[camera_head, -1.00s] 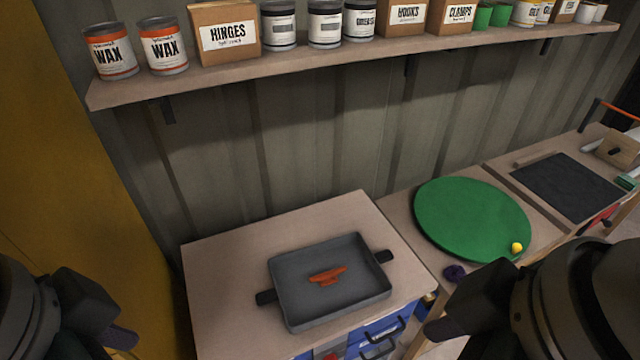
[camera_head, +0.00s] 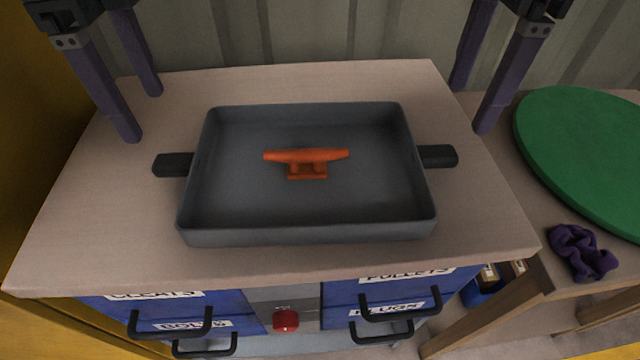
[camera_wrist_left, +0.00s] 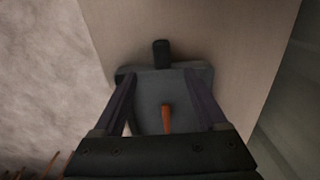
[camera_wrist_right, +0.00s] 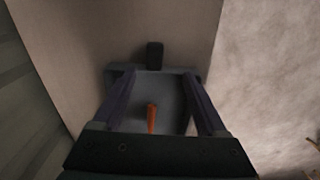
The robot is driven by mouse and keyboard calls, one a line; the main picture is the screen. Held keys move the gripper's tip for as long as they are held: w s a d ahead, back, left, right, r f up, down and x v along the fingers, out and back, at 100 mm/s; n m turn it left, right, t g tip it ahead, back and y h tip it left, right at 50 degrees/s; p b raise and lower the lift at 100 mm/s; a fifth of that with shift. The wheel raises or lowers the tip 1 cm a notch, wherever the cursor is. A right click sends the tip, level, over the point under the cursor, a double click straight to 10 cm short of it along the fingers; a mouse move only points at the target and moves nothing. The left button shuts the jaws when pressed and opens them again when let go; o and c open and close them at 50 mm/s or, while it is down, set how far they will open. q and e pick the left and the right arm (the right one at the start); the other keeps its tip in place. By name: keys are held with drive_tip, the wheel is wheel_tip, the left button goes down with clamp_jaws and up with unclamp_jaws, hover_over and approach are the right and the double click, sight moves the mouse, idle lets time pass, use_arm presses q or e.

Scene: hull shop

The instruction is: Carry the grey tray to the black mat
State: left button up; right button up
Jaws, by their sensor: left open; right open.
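The grey tray (camera_head: 310,225) sits level on the wooden cabinet top, with an orange cleat (camera_head: 307,160) lying in it. Its black handles stick out at the left (camera_head: 172,164) and right (camera_head: 437,156). My left gripper (camera_head: 138,112) is open and empty, up and to the left of the left handle. My right gripper (camera_head: 472,108) is open and empty, up and to the right of the right handle. Both wrist views show the tray between and beyond the open fingers, with a handle at its far edge (camera_wrist_left: 161,53) (camera_wrist_right: 154,54). The black mat is out of view now.
The cabinet top (camera_head: 90,230) is bare around the tray. Blue drawers with black pulls and a red knob (camera_head: 286,320) are below its front edge. A green round board (camera_head: 590,150) and a purple scrunched cloth (camera_head: 580,252) lie on the bench to the right.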

sight(170, 159)
use_arm(q)
drive_tip(key=shift+w+f, duration=0.25)
drive_tip(key=shift+f, duration=0.1)
use_arm(e)
drive_tip(key=shift+w+d+f, duration=0.3)
drive_tip(key=shift+w+d, duration=0.2)
drive_tip(key=shift+w, duration=0.1)
use_arm(q)
drive_tip(key=shift+a+r, duration=0.1)
drive_tip(key=shift+a, duration=0.05)
use_arm(e)
drive_tip(key=shift+s+a+r, duration=0.1)
use_arm(q)
drive_tip(key=shift+s, duration=0.1)
wheel_tip(170, 159, down, 10)
use_arm(e)
wheel_tip(170, 159, down, 10)
use_arm(q)
drive_tip(key=shift+c, duration=0.2)
use_arm(e)
drive_tip(key=shift+c, duration=0.2)
use_arm(q)
clamp_jaws()
use_arm(e)
clamp_jaws()
